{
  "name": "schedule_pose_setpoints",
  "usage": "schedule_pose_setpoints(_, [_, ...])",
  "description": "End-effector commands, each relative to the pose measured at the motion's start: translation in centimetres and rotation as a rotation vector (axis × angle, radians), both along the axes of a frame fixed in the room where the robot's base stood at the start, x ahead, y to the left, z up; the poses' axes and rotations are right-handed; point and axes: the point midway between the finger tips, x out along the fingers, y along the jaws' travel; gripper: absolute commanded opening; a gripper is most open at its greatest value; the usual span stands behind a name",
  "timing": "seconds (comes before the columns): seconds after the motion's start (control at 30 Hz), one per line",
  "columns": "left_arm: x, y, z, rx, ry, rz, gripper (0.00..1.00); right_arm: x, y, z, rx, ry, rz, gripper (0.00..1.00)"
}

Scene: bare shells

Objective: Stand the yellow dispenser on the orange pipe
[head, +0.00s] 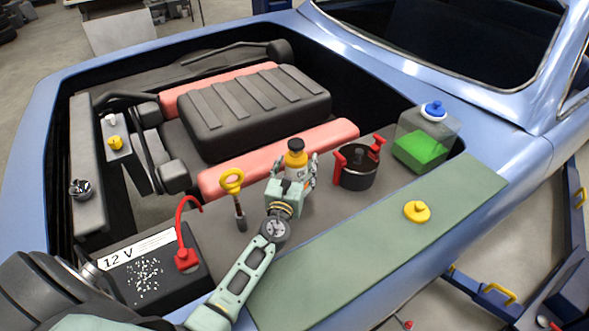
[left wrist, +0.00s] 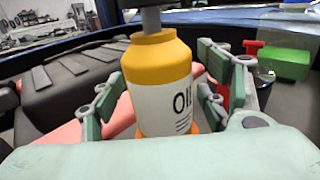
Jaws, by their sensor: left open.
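The yellow dispenser (head: 295,158) is an upright oil bottle with a yellow shoulder, a white label and a dark cap. It also shows large in the left wrist view (left wrist: 162,85), its cap cut off by the top edge. My left gripper (head: 294,175) is open, with its fingers on either side of the bottle; in the left wrist view a gap shows at the right finger. A bit of orange shows low at the bottle, mostly hidden by my gripper. My right gripper is out of view.
A yellow-ringed dipstick (head: 232,183) and a 12 V battery (head: 150,275) with a red cable are left. A dark pot with red handles (head: 355,172) and a green-filled tank (head: 425,145) are right. A yellow cap (head: 417,211) sits on the green front strip (head: 370,255).

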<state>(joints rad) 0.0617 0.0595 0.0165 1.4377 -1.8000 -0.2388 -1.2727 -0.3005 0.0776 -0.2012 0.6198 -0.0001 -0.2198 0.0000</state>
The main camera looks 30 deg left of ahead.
Motion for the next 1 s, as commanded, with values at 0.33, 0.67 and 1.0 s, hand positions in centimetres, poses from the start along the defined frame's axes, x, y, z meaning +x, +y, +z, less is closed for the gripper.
schedule_pose_setpoints(0.33, [-4.7,-1.2,0.0,-0.002,0.003,0.000,0.68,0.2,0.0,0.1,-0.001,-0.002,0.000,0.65])
schedule_pose_setpoints(0.67, [-10.3,-2.7,0.0,0.000,0.001,-0.001,0.68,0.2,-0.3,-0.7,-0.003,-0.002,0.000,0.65])
schedule_pose_setpoints(1.0, [-11.7,-3.0,0.3,-0.001,0.000,0.000,0.68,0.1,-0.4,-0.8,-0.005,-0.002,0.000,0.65])
